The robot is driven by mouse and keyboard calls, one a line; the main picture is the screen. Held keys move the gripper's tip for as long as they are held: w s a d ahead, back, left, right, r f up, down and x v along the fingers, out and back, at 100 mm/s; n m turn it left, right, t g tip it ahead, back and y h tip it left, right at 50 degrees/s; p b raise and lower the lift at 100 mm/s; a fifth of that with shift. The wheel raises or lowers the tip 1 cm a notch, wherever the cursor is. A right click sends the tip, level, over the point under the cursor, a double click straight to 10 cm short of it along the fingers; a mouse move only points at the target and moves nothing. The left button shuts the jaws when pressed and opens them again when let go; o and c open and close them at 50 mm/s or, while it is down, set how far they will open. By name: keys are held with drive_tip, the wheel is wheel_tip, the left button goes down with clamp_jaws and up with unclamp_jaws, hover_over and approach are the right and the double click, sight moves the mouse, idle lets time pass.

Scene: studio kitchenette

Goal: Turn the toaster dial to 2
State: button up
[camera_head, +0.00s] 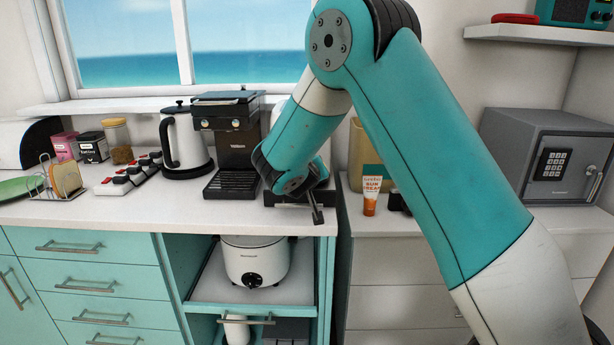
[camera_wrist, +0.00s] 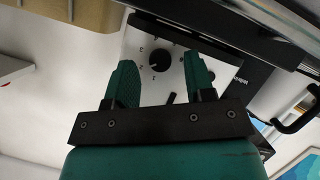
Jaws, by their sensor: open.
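The toaster shows in the wrist view as a pale front panel (camera_wrist: 141,48) with a round black dial (camera_wrist: 161,60). Small number marks ring the dial; its exact setting is too small to read surely. A dark lever or slot sits nearer the gripper bar. My gripper (camera_wrist: 159,64) is open, with its two teal fingers apart on either side of the dial in this view. Whether they touch it I cannot tell. In the head view my arm hides most of the toaster, and the gripper end (camera_head: 317,207) shows near the counter's front edge.
The black coffee machine (camera_head: 234,150) stands close left of my arm, with a kettle (camera_head: 184,146) beyond it. An orange sunscreen tube (camera_head: 370,195) stands to the right. A rice cooker (camera_head: 255,262) sits on the shelf below. A grey safe (camera_head: 552,160) is at far right.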

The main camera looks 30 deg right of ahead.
drive_tip(key=b+v, duration=0.2)
drive_tip(key=v, duration=1.5)
drive_tip(key=shift+s+f, duration=0.1)
drive_tip(key=shift+f, duration=0.05)
drive_tip(key=s+a+r+n+g+y+p, duration=0.1)
drive_tip(key=s+a+n+g+y+p, duration=0.2)
drive_tip(key=s, duration=0.9)
drive_tip(key=s+a+r+n+g+y+p, duration=0.1)
drive_tip(key=s+a+n+g+y+p, duration=0.2)
drive_tip(key=s+a+n+g+y, duration=0.3)
drive_tip(key=s+a+y, duration=0.4)
drive_tip(key=s+a, duration=0.2)
drive_tip(key=shift+s+r+g, duration=0.15)
drive_tip(key=shift+s+g, duration=0.15)
drive_tip(key=shift+g, duration=0.1)
